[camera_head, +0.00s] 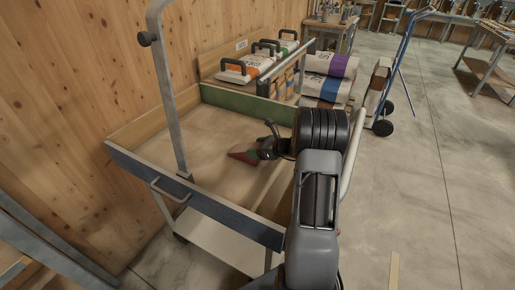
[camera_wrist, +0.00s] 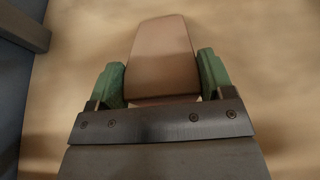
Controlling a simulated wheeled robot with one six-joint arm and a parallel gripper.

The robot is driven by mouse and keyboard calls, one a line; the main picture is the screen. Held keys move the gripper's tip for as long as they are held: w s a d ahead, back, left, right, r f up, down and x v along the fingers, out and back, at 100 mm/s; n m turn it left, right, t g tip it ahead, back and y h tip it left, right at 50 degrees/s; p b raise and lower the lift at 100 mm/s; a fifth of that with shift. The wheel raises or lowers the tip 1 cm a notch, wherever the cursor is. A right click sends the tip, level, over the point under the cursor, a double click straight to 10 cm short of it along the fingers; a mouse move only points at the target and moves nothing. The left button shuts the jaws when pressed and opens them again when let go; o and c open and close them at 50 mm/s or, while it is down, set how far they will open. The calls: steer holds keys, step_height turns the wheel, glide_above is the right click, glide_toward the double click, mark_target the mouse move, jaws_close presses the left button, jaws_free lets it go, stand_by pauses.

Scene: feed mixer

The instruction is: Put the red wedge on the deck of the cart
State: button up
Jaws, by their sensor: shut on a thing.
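The red wedge (camera_head: 241,157) is held in my gripper (camera_head: 262,147) over the cart's deck. In the wrist view the wedge (camera_wrist: 162,55) looks brownish red and sits between the two green finger pads of my gripper (camera_wrist: 162,82), which are shut on its sides. The cart (camera_head: 208,203) has a pale wooden deck with low walls: blue at the front, green at the back, wood at the left. The wedge's underside is hidden, so I cannot tell whether it touches the deck.
A grey upright post (camera_head: 167,95) rises from the cart's front wall. Cases with black handles (camera_head: 245,69) and stacked sacks (camera_head: 329,76) stand behind the cart. A blue hand truck (camera_head: 397,55) is at the back right.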

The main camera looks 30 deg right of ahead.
steer(key=o, duration=0.7)
steer(key=shift+f, duration=0.2)
steer(key=shift+c, duration=0.2)
steer(key=o, duration=0.5)
steer(key=shift+r, duration=0.15)
